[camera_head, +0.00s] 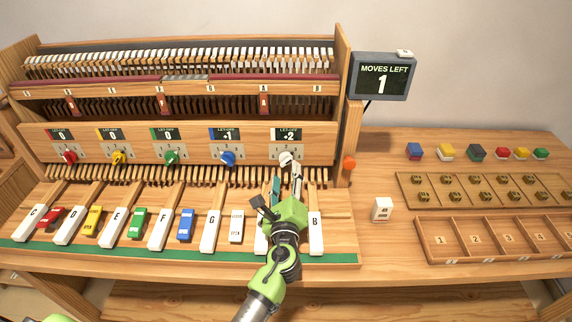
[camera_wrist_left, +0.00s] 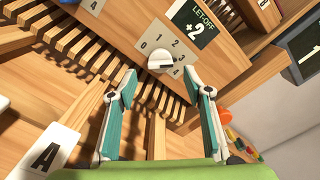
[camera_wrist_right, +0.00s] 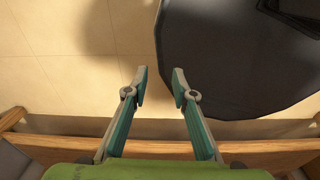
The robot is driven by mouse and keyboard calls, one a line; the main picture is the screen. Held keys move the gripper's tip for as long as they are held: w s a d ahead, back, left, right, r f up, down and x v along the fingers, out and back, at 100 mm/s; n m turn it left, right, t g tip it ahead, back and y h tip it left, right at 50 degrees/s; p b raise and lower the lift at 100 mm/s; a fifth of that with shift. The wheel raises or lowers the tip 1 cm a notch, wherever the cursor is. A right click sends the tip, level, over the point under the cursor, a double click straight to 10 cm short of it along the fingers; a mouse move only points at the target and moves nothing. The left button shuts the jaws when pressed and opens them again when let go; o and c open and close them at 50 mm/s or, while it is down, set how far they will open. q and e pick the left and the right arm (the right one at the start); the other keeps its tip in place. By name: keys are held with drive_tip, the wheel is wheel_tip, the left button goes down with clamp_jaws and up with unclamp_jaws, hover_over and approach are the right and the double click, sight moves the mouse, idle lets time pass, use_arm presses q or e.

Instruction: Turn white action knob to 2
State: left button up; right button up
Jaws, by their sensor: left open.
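The white knob (camera_head: 286,158) is on the front panel at the far right of a row of coloured knobs. In the left wrist view the white knob (camera_wrist_left: 160,62) has a dial numbered 0 to 4 beside it; I cannot clearly tell which number it points to. The display above it (camera_wrist_left: 199,27) reads LET-OFF +2. My left gripper (camera_head: 287,173) is open, its fingertips just short of the knob. In the left wrist view the gripper (camera_wrist_left: 160,76) has one finger toward either side of the knob, with nothing between. My right gripper (camera_wrist_right: 160,72) is open and empty.
Red (camera_head: 70,157), yellow (camera_head: 118,157), green (camera_head: 171,157) and blue (camera_head: 228,158) knobs sit left along the panel. A screen (camera_head: 382,78) reads MOVES LEFT 1. Lettered keys lie below. An orange knob (camera_head: 349,164) is just right. A compartment tray (camera_head: 430,240) is further right.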

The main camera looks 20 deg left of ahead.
sight(286, 164)
use_arm(q)
drive_tip(key=x, duration=0.3)
drive_tip(key=shift+w+a+r, duration=0.1)
drive_tip(key=shift+w, duration=0.05)
drive_tip(key=shift+w+a, duration=0.1)
drive_tip(key=shift+w, duration=0.2)
use_arm(e)
drive_tip(key=shift+w+r, duration=0.25)
drive_tip(key=shift+w, duration=0.75)
use_arm(q)
drive_tip(key=c, duration=1.1)
use_arm(e)
drive_tip(key=shift+s+f, duration=0.1)
drive_tip(key=shift+s, duration=0.2)
